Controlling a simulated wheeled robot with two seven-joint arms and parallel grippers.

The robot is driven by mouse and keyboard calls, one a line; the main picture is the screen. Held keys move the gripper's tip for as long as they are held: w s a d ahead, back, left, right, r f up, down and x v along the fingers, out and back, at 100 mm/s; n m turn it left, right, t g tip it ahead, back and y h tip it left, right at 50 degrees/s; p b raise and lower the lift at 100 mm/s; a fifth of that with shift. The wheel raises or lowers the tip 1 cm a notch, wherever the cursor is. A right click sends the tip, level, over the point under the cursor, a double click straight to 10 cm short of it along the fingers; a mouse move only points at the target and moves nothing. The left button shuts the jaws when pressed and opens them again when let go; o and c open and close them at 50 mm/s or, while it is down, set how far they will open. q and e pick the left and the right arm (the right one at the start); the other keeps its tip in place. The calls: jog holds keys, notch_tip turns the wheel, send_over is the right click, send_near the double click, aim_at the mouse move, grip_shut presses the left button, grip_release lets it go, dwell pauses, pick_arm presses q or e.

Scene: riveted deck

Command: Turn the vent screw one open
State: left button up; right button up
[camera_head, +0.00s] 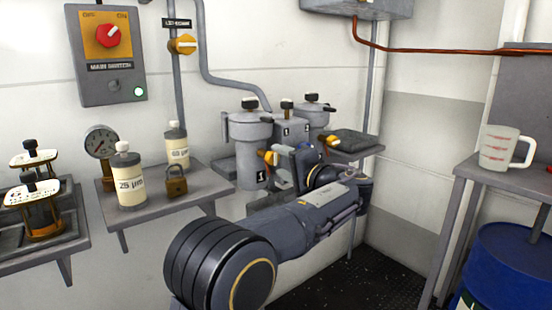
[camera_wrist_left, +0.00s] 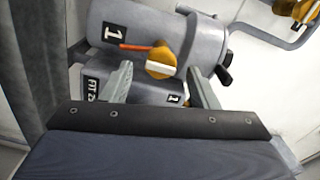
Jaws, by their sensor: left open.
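The grey filter canister marked 1 (camera_head: 246,140) stands at the back wall. It shows sideways in the left wrist view (camera_wrist_left: 145,22). A black knob (camera_head: 249,103) sits on its lid and shows at the right in the wrist view (camera_wrist_left: 226,66). A yellow knob with a white bar (camera_head: 271,158) is on the canister's front. I read no label naming the vent screw. My left gripper (camera_head: 287,165) is open in front of the canister. In the wrist view its fingers (camera_wrist_left: 160,68) stand on either side of the yellow knob (camera_wrist_left: 158,64); contact is unclear. My right gripper is out of view.
A second canister (camera_head: 319,118) with its own yellow knob (camera_head: 331,141) stands close on the right. A wall shelf (camera_head: 215,183) at left holds a gauge, bottles and a padlock. A table (camera_head: 500,177) with a measuring jug (camera_head: 497,150) and a blue drum (camera_head: 505,262) are at right.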

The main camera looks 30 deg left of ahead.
pick_arm(q)
jog(key=v, duration=0.4)
jog(key=shift+d+p, duration=0.2)
jog(key=shift+p, duration=0.1)
